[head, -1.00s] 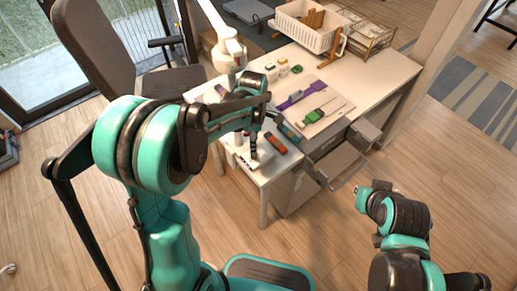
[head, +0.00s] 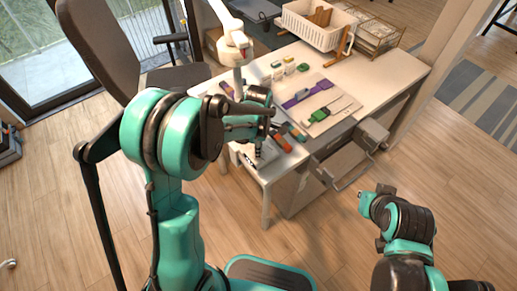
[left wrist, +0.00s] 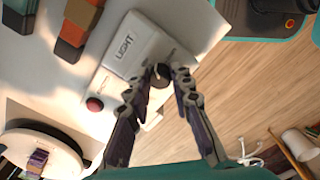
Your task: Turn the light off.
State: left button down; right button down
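A white box (left wrist: 128,48) marked LIGHT lies near the table's edge in the left wrist view. It has a dark round knob (left wrist: 159,77) at its end. My left gripper (left wrist: 158,80) is open, its fingertips on either side of the knob; I cannot tell whether they touch it. In the head view my left gripper (head: 259,158) points down at the table's near corner and largely hides the box. A white jointed lamp (head: 234,45) stands at the table's left side. My right gripper (head: 364,200) is off to the right over the floor, its fingers unclear.
A red button (left wrist: 94,104) sits beside the box. Orange and green blocks (left wrist: 74,32) lie near it. The table (head: 385,75) also holds a white basket (head: 309,28) and a board with purple and green items. A drawer (head: 350,172) stands open at the front.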

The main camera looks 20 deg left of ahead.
dwell(0.3)
pick_arm(q)
jog(key=shift+n, duration=2.8)
jog(key=c, duration=1.3)
grip_release()
notch_tip(320, 180, up, 12)
